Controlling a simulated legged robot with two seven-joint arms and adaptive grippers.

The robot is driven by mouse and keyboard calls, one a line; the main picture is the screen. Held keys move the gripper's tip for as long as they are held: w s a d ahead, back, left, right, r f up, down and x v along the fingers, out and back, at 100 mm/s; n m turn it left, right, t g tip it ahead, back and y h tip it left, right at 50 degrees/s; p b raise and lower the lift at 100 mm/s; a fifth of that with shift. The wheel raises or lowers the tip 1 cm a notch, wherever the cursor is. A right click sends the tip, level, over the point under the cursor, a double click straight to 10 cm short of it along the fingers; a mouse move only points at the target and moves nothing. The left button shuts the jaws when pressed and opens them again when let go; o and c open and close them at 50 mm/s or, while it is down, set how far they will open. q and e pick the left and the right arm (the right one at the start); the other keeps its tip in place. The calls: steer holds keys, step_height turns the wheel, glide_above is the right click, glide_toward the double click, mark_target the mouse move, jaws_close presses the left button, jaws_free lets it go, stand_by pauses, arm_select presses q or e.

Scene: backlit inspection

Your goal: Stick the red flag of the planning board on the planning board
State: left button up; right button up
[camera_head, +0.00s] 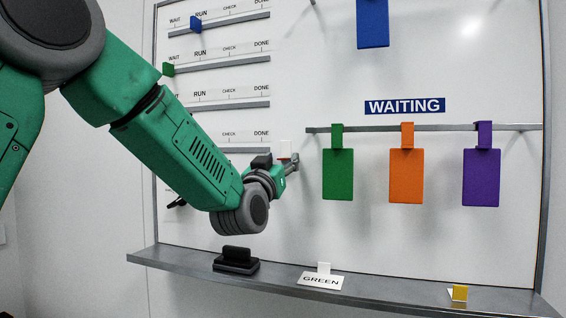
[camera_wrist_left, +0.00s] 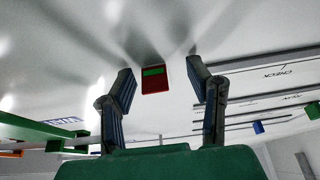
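A small red piece with a green strip across its face, which looks like the red flag (camera_wrist_left: 153,86), lies between and beyond my left fingertips in the left wrist view. My left gripper (camera_wrist_left: 160,80) is open there, with a gap on each side of the red piece. In the head view my left gripper (camera_head: 291,163) is close to the planning board (camera_head: 440,240), left of the green card. My right gripper is out of view.
Rails on the board's left carry a blue flag (camera_head: 196,25) and a green flag (camera_head: 168,69). Green (camera_head: 337,175), orange (camera_head: 406,177) and purple (camera_head: 481,178) cards hang under WAITING. The ledge (camera_head: 400,299) holds a black object (camera_head: 236,261), a GREEN label (camera_head: 320,281) and a yellow piece (camera_head: 459,293).

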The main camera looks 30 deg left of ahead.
arm_select(q)
steer(key=shift+s+f, duration=0.15)
steer(key=shift+s, duration=0.15)
steer(key=v, duration=1.1)
steer(key=shift+f, duration=0.15)
